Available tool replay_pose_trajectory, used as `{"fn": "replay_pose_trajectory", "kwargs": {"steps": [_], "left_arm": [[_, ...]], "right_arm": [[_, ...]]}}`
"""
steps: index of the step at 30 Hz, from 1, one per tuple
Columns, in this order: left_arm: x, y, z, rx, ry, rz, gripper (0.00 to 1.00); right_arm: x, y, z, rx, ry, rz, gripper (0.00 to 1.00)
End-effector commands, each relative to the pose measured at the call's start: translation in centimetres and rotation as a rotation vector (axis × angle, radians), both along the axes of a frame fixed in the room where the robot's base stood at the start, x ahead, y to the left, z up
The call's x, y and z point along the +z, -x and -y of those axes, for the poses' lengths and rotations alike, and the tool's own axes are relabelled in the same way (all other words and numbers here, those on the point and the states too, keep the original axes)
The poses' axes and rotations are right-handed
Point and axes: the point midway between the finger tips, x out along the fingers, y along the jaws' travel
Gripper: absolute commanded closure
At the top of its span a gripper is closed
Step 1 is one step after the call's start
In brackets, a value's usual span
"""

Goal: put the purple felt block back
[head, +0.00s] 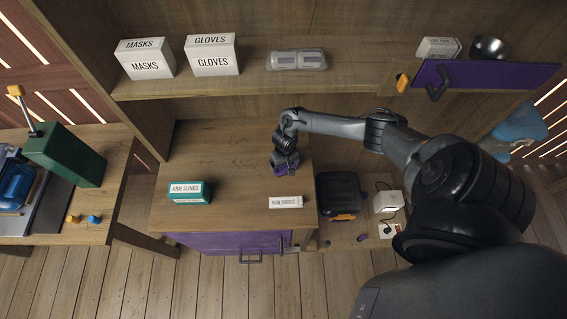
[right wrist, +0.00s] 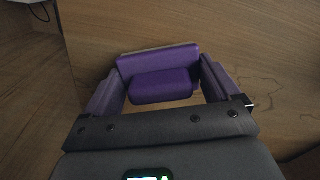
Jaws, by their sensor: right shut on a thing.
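The purple felt block (right wrist: 158,60) sits between the two purple-grey fingers of my right gripper (right wrist: 160,86) in the right wrist view. The gripper is shut on it. In the head view my right gripper (head: 286,163) points down over the back right of the wooden cabinet top. Only a small bit of the purple block (head: 281,170) shows below its fingers there. I cannot tell whether the block touches the wood. My left gripper is not in view.
A teal box (head: 190,192) and a white labelled box (head: 285,202) stand on the cabinet top (head: 235,165), with clear wood between them. A shelf (head: 200,85) behind holds MASKS and GLOVES boxes. A purple flap door (head: 485,76) hangs open at right.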

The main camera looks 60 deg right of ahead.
Motion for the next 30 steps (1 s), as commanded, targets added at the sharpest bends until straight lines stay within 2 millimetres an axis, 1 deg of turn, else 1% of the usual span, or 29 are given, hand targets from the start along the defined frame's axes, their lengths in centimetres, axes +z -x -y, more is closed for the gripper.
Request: {"fn": "replay_pose_trajectory", "kwargs": {"steps": [1, 3, 17, 18, 19, 26, 30], "left_arm": [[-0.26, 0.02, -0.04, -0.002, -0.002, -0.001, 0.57], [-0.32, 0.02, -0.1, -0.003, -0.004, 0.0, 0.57], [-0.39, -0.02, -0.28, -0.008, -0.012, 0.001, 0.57], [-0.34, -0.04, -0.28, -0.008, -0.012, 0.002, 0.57], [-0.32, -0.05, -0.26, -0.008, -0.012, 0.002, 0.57], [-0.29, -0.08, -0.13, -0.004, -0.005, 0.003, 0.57], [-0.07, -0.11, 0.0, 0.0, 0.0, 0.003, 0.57]], "right_arm": [[-0.51, -0.05, 0.03, -0.001, 0.001, 0.001, 0.39], [-0.79, -0.09, 0.03, 0.0, 0.0, 0.001, 0.39], [-1.24, -0.08, 0.0, -0.001, 0.0, 0.001, 0.39], [-1.19, -0.08, 0.02, 0.0, 0.0, 0.001, 0.06], [-1.18, -0.08, 0.02, 0.0, 0.0, 0.001, 0.01], [-1.15, -0.08, 0.02, 0.0, 0.0, 0.001, 0.0], [-0.73, -0.08, 0.02, 0.002, 0.0, 0.002, 0.0]]}}
